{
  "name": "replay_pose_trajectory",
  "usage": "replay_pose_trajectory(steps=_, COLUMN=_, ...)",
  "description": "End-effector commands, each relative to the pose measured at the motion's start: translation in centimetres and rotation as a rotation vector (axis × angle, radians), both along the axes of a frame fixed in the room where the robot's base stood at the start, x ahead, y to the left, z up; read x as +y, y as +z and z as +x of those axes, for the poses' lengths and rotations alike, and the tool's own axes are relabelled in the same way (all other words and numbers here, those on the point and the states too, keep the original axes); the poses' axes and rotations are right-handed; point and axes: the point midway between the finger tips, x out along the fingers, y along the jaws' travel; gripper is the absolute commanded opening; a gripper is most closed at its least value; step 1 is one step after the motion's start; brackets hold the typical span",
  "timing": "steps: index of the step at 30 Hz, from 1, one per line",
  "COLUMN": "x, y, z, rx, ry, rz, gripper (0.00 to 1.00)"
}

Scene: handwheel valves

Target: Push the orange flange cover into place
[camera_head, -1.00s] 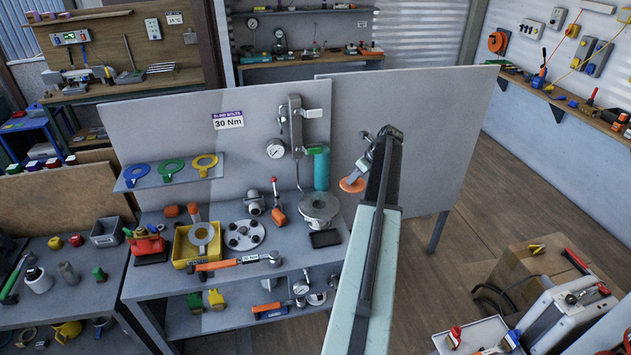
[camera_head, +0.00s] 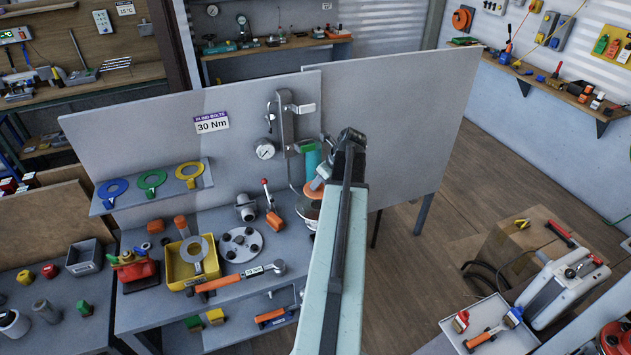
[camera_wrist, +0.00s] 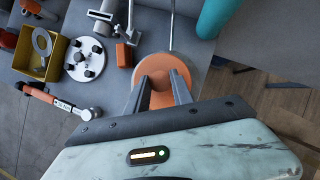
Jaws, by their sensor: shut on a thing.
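The orange flange cover (camera_head: 315,190) is a round orange disc. My gripper (camera_wrist: 160,82) is shut on it, and the disc shows between and beyond the fingers in the wrist view (camera_wrist: 168,97). In the head view my arm hides the fingertips and part of the disc. The grey pipe flange (camera_head: 304,212) on the bench is partly hidden behind my arm and the cover. The cover appears just above the flange, below the teal pipe (camera_head: 313,160). I cannot tell whether it touches the flange.
The teal pipe also stands close by in the wrist view (camera_wrist: 218,15). Left of the flange are a red-handled valve (camera_head: 272,208), a bolted grey disc (camera_head: 241,244), a yellow bin (camera_head: 176,262) and an orange torque wrench (camera_head: 240,277). The back panel (camera_head: 410,130) stands behind.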

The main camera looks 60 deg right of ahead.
Motion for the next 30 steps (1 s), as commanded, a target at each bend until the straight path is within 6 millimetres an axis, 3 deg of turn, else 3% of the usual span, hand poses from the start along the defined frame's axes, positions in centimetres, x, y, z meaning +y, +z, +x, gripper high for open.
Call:
replay_pose_trajectory(steps=5, x=0.1, y=-0.7, z=-0.1, rx=0.000, ry=0.001, rz=0.000, gripper=0.00)
replay_pose_trajectory(steps=19, x=0.1, y=-5.6, z=0.0, rx=0.000, ry=0.002, rz=0.000, gripper=0.00)
replay_pose_trajectory(steps=30, x=0.1, y=-5.8, z=0.0, rx=0.000, ry=0.001, rz=0.000, gripper=0.00)
